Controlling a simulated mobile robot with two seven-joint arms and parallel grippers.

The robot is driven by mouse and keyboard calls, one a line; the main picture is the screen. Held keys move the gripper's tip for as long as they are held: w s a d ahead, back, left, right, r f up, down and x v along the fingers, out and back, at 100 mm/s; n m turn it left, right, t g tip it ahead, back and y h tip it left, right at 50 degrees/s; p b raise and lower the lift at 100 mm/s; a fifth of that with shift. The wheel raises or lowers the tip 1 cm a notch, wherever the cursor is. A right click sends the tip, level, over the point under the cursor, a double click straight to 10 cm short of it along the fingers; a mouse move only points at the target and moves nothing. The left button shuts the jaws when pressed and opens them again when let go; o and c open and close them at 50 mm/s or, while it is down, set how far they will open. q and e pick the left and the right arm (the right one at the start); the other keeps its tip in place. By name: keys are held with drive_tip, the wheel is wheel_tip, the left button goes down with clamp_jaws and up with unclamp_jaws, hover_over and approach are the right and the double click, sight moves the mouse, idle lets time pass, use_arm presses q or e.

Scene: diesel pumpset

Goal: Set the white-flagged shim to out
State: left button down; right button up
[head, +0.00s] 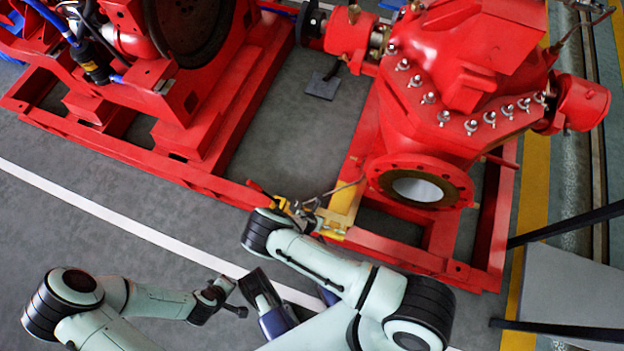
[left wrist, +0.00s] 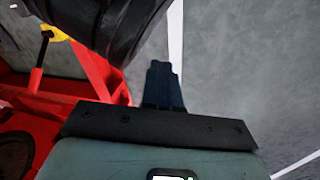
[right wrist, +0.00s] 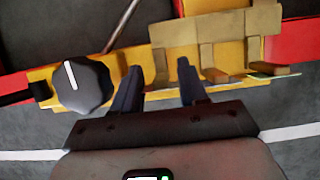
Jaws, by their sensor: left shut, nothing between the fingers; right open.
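In the right wrist view a yellow bracket (right wrist: 120,65) carries a row of tan blocks or plates (right wrist: 208,52). I cannot tell which is the shim, and no white flag shows clearly. My right gripper (right wrist: 160,88) is open, its dark fingertips just in front of the bracket, with nothing clearly held between them. The bracket area also shows in the head view (head: 330,228), partly hidden by my right arm. My left gripper (left wrist: 163,75) is shut and empty, away from the bracket; it is low in the head view (head: 240,310).
A black knob (right wrist: 82,85) with a white line is on the bracket, left of my right gripper. The red pump (head: 450,80) and its red base frame (head: 400,255) stand beyond. Grey floor with a white line (head: 120,222) is clear at left.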

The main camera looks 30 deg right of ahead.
drive_tip(key=p+v, duration=0.2)
drive_tip(key=v, duration=0.2)
drive_tip(key=shift+a+r, duration=0.1)
drive_tip(key=shift+r, duration=0.2)
use_arm(q)
drive_tip(key=s+d+r+p, duration=0.2)
drive_tip(key=d+r, duration=0.1)
drive_tip(key=r, duration=0.3)
drive_tip(key=shift+s+m+g+h+p, duration=0.3)
drive_tip(key=shift+s+h+p, duration=0.05)
drive_tip(key=shift+h, duration=0.05)
use_arm(e)
drive_tip(key=v, duration=0.8)
drive_tip(key=shift+r, duration=0.35)
use_arm(q)
drive_tip(key=shift+r, duration=0.1)
use_arm(e)
drive_tip(key=shift+s, duration=0.1)
